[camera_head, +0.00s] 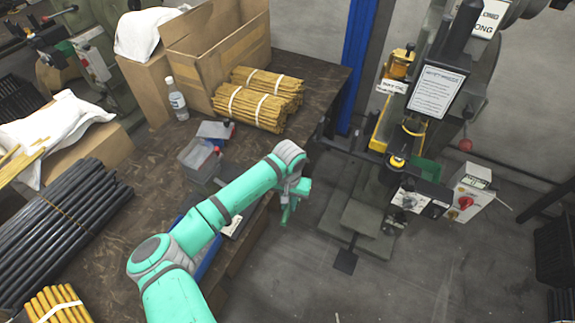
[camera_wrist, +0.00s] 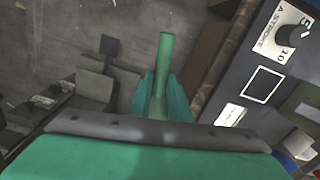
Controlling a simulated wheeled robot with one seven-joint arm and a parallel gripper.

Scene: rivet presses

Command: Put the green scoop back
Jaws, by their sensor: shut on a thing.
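My gripper (camera_head: 295,192) is at the end of my turquoise arm, out past the right edge of the brown table. It is shut on the green scoop (camera_wrist: 165,62). In the wrist view a narrow green bar of the scoop sticks out from between the fingers (camera_wrist: 162,98). The rest of the scoop is hidden by the gripper. In the head view a small green end (camera_head: 287,214) hangs below the gripper, over the floor or table edge.
The table (camera_head: 130,190) holds clear bins (camera_head: 198,158), a bottle (camera_head: 177,98), bundled yellow sticks (camera_head: 250,108), a cardboard box (camera_head: 215,45) and dark rods (camera_head: 60,225). A rivet press (camera_head: 440,90) with a green bin (camera_head: 428,170) stands right. A dial panel (camera_wrist: 270,85) is close by.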

